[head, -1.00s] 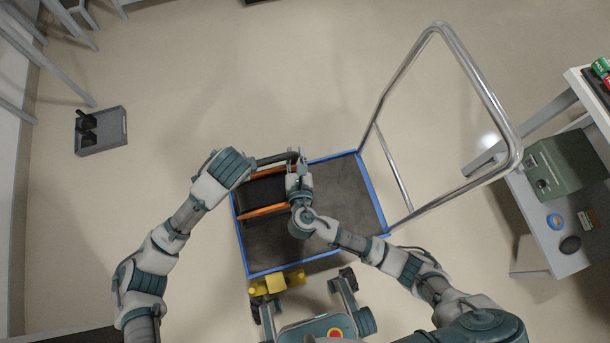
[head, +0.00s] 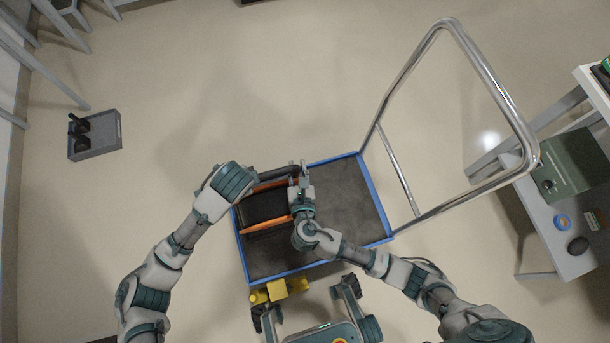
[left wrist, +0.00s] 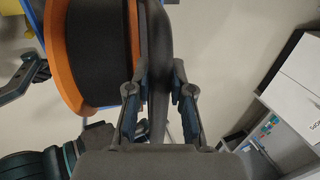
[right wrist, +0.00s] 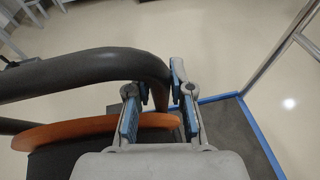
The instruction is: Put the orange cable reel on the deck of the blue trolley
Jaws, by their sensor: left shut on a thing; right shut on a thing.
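The orange cable reel has orange flanges and a black drum (head: 264,207). It is over the left part of the blue trolley's grey deck, inside or close to the blue rim (head: 374,198). Whether it touches the deck is not clear. My right gripper (head: 297,173) is shut on the reel's black tubular frame at its right end, also seen in the right wrist view (right wrist: 155,92). My left gripper (left wrist: 160,85) is shut on the black frame bar beside an orange flange (left wrist: 62,60). In the head view my left wrist hides its fingers.
The trolley's tall chrome handle (head: 487,75) rises on the right. Beyond it stands a side table with a green box (head: 572,165). A grey tray with black items (head: 95,140) lies on the floor at left. The deck's right half is clear.

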